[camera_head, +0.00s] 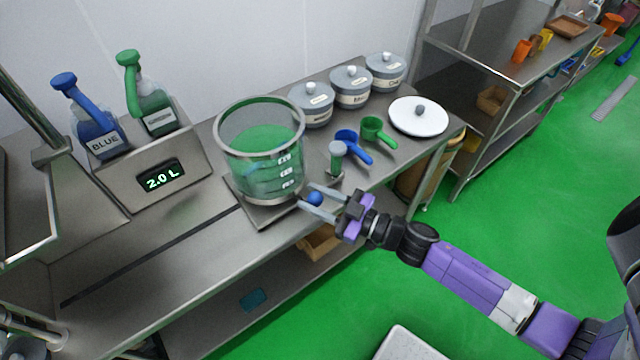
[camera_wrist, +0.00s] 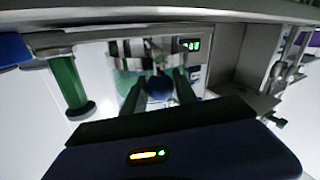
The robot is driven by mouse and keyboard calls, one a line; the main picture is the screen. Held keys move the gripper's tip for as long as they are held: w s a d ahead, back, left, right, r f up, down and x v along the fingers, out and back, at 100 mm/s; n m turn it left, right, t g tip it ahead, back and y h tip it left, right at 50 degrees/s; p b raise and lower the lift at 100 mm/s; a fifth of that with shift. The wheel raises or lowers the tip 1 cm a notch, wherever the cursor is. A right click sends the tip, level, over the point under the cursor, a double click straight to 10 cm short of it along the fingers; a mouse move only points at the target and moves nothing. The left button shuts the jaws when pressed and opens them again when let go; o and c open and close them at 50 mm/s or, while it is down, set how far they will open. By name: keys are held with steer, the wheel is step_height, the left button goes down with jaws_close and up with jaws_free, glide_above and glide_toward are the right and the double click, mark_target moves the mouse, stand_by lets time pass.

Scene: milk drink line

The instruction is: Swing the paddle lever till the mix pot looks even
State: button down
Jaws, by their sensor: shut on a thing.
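The mix pot (camera_head: 262,165) is a clear glass vessel with level marks on its side. It stands on a square steel base (camera_head: 268,207) and holds green liquid that looks even in colour. The paddle lever ends in a blue ball knob (camera_head: 314,199), low at the front right of the pot. My gripper (camera_head: 312,202) is shut on this knob. In the wrist view the knob (camera_wrist: 158,88) sits between the two fingers. The lever's shaft and the paddle are hard to make out.
Blue (camera_head: 92,128) and green (camera_head: 150,108) bottles stand at a panel reading 2.0 L (camera_head: 161,177). Right of the pot are a small green-bodied device (camera_head: 337,158), blue (camera_head: 350,143) and green (camera_head: 374,130) scoops, lidded tins (camera_head: 350,88) and a white lid (camera_head: 418,118).

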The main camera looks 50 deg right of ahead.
mark_target(282, 196)
steer(key=shift+a+m+h, duration=0.7)
steer(key=shift+a+h, duration=0.15)
steer(key=shift+h, duration=0.25)
steer(key=shift+w+a, duration=0.25)
steer(key=shift+a, duration=0.85)
steer(key=c, duration=1)
jaws_free()
steer(key=s+b, duration=0.1)
steer(key=s, duration=0.6)
steer(key=shift+s+d+b, duration=0.25)
steer(key=shift+s+b, duration=0.05)
steer(key=shift+s, duration=0.05)
